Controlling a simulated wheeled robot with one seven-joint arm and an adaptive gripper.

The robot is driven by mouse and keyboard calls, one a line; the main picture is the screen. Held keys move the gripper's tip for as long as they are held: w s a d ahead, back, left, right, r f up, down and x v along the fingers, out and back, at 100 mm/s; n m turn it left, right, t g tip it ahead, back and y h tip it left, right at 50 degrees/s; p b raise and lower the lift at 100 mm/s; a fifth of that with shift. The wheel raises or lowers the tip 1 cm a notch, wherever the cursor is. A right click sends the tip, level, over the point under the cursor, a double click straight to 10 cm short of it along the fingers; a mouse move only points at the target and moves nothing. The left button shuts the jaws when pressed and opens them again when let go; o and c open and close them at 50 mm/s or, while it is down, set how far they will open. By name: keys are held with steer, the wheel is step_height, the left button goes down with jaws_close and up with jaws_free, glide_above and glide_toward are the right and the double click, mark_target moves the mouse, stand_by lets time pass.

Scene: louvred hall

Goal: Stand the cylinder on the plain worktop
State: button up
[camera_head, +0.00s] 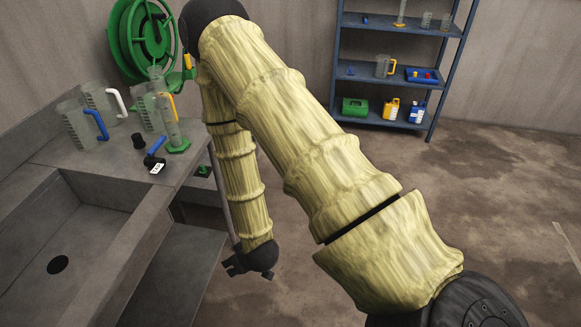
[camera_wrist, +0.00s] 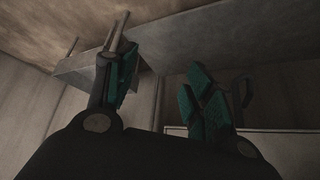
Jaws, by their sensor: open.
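A clear measuring cylinder with a green foot (camera_head: 178,147) stands upright near the right edge of the grey worktop (camera_head: 75,150). Another green-footed piece (camera_head: 203,170) sits lower, on a surface beyond the worktop's edge; my arm hides much of that area. I cannot tell which the task's cylinder is. My gripper (camera_head: 250,268) hangs low, right of the worktop and apart from both green feet. In the wrist view my gripper (camera_wrist: 160,75) has its teal-padded fingers spread, with nothing between them.
Clear jugs with blue (camera_head: 97,123), white (camera_head: 116,101) and yellow handles crowd the worktop's back. A sink (camera_head: 75,235) fills the front. A green hose reel (camera_head: 143,40) and blue shelving (camera_head: 385,75) stand behind. Floor at right is clear.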

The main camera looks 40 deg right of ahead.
steer(key=s+f+g, duration=0.3)
steer(key=s+f, duration=0.1)
steer(key=s, duration=0.8)
steer(key=s+f+g, duration=0.3)
steer(key=s+f, duration=0.1)
steer(key=s, duration=0.8)
steer(key=shift+a+g, duration=0.15)
steer(key=shift+g, duration=0.15)
